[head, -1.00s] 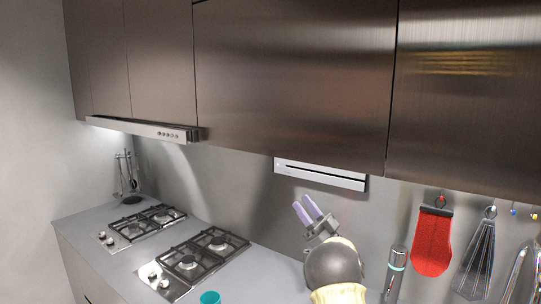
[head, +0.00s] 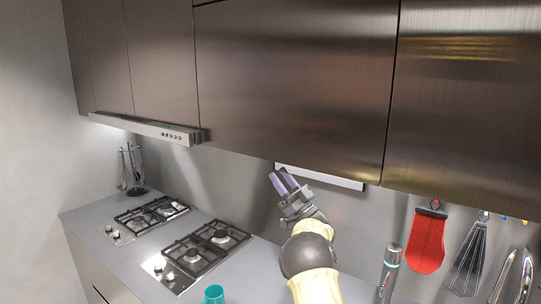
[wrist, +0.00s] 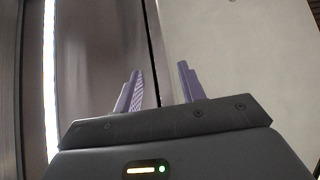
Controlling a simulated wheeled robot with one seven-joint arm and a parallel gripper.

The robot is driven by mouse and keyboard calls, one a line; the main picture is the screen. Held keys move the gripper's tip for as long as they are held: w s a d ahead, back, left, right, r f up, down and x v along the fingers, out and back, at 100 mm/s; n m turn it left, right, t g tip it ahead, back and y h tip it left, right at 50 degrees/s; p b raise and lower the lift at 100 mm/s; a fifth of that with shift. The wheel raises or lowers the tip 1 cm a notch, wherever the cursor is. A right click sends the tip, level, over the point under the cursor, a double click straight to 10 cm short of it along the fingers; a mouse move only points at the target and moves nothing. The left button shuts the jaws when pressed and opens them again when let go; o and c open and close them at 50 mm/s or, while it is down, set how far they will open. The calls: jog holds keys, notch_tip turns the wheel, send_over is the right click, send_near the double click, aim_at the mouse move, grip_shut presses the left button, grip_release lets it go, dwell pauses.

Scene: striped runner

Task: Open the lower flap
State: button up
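The lower flap (head: 290,85) is the wide brushed dark-metal cabinet front in the middle, under a seam at the top of the head view. It looks shut, and no handle shows on it. My gripper (head: 282,180) has two purple fingers pointing up, just below the flap's bottom edge. The fingers (wrist: 162,88) are apart with nothing held in the wrist view. A dark seam runs down toward the gap between them, with a brushed panel on the left and a paler surface on the right. I cannot tell whether a finger touches the flap.
A slim light-coloured bar (head: 335,180) sits under the flap, close behind my gripper. A range hood (head: 145,130) juts out left, above two gas hobs (head: 205,250). A teal mug (head: 213,295) stands on the counter.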

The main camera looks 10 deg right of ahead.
aim_at(268, 159)
jog(key=p+x, duration=0.3)
jog(key=x, duration=0.2)
jog(key=shift+w+a+r, duration=0.2)
jog(key=shift+a+r, duration=0.05)
jog(key=shift+r, duration=0.05)
grip_shut()
